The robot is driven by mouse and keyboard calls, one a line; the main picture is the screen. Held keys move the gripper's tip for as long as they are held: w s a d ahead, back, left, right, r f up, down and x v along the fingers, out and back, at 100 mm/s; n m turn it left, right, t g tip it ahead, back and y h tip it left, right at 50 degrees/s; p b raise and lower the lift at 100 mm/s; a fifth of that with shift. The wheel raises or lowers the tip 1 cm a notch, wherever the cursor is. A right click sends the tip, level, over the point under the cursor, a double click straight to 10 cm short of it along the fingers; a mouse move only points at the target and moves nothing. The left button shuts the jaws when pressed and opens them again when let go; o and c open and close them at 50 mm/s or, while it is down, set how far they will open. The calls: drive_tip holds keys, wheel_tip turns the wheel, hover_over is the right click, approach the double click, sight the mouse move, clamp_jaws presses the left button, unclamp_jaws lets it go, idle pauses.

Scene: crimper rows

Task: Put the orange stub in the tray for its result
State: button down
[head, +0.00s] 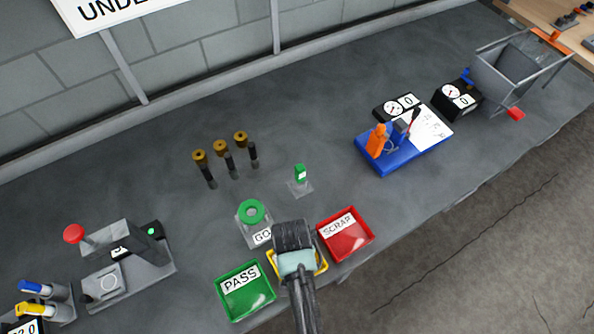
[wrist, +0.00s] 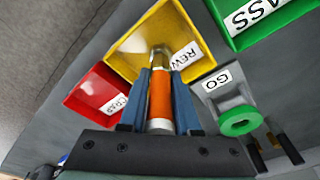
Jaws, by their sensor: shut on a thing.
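My gripper (wrist: 160,85) is shut on the orange stub (wrist: 160,100), with a blue finger on each side of it. The stub has an orange band and a bare metal end, which points at the yellow tray (wrist: 140,62). The tray's label starts "REW". The stub's tip appears over this tray in the wrist view; I cannot tell its height. In the head view my gripper (head: 294,262) covers most of the yellow tray (head: 322,263) and hides the stub. The green PASS tray (head: 262,302) is to its left and the red SCRAP tray (head: 357,246) to its right.
A GO gauge with a green ring (head: 251,211) stands just behind the trays. A green-topped piece (head: 300,173) and several brass-capped black posts (head: 221,148) stand further back. A red-knobbed machine (head: 125,265) is at left, a blue-based device (head: 395,150) at right.

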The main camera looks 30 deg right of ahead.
drive_tip(key=c, duration=0.6)
unclamp_jaws()
drive_tip(key=shift+f, duration=0.1)
